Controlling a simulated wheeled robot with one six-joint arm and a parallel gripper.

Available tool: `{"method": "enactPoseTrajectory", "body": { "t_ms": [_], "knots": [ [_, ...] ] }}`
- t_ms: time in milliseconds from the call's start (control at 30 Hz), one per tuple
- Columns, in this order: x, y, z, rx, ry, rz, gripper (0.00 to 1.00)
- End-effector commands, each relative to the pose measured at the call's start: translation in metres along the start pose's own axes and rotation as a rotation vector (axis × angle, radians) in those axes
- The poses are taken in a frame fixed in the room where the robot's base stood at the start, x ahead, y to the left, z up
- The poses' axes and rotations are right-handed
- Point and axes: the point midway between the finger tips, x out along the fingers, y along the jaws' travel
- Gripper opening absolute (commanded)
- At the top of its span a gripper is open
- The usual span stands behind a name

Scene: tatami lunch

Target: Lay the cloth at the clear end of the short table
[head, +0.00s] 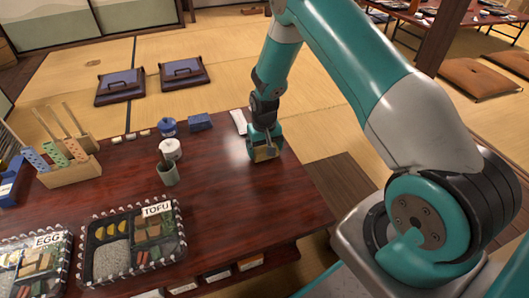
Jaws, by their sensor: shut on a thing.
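My gripper (263,146) points down over the bare right end of the dark red-brown table (225,185). It is shut on a small tan thing (264,154), which looks like the folded cloth. The gripper hides most of it, and I cannot tell whether it touches the tabletop. A flat whitish item (239,121) lies just behind and left of the gripper, near the table's far edge.
Two lunch boxes marked TOFU (157,211) and EGG (46,240) stand at the front left. A grey-green cup (167,174), white pot (171,149), blue pot (167,127) and blue box (200,122) stand mid-table. A wooden holder (72,173) is left.

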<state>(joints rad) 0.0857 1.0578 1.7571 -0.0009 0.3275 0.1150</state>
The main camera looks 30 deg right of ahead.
Motion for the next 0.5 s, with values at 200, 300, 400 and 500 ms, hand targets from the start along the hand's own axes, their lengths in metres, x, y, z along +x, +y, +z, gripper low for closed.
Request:
{"method": "enactPoseTrajectory", "body": {
  "t_ms": [200,300,400,500],
  "knots": [
    [0.0070,0.0000,-0.0002,0.000,0.001,0.000,0.71],
    [0.0076,0.0000,-0.0001,0.000,0.001,0.000,0.71],
    [0.0109,0.0000,-0.0001,0.000,0.000,0.000,0.71],
    [0.0100,0.0000,-0.0002,0.000,0.001,0.000,1.00]
  ]
}}
